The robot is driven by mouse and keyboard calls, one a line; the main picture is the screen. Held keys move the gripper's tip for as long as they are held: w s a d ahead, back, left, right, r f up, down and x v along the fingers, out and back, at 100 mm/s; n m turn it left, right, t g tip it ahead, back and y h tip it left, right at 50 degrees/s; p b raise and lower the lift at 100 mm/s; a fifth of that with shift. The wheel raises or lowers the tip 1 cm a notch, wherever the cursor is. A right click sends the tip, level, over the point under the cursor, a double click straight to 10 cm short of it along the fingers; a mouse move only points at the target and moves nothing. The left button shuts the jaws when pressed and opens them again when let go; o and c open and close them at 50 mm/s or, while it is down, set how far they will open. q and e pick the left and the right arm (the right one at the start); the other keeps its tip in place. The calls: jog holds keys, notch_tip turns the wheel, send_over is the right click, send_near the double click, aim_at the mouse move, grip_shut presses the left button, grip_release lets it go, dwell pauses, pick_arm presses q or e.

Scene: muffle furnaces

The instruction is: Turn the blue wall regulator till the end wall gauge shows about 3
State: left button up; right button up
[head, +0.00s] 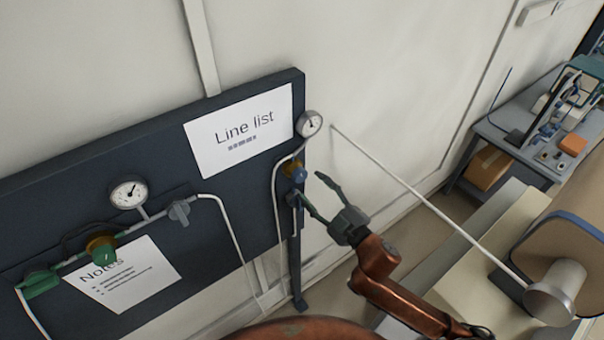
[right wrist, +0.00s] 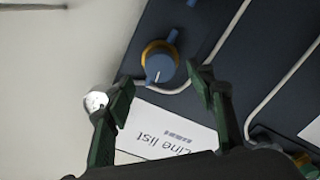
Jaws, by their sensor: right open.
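The blue regulator (head: 299,174) with its yellow collar sits at the right end of the dark wall board. In the right wrist view the blue regulator knob (right wrist: 160,68) shows a pale pointer mark and lies ahead of and between the fingers. The end wall gauge (head: 309,123) is a small round white dial above the regulator; it also shows in the right wrist view (right wrist: 96,101), partly behind a finger. Its reading is too small to tell. My right gripper (head: 316,197) is open and empty, close to the regulator. My left gripper is not in view.
A second gauge (head: 128,193) and a green regulator (head: 103,252) are on the board's left. A "Line list" sheet (head: 240,128) and a "Notes" sheet (head: 125,280) hang there. A thin pale pipe (head: 420,198) runs right to a metal cylinder (head: 555,292).

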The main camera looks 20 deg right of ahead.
aim_at(302, 178)
jog(key=p+x, duration=0.1)
jog(key=x, duration=0.3)
jog(key=shift+w+r, duration=0.1)
jog(key=shift+w, duration=0.1)
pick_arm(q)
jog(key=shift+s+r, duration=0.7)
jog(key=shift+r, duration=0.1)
pick_arm(e)
jog(key=shift+x, duration=0.8)
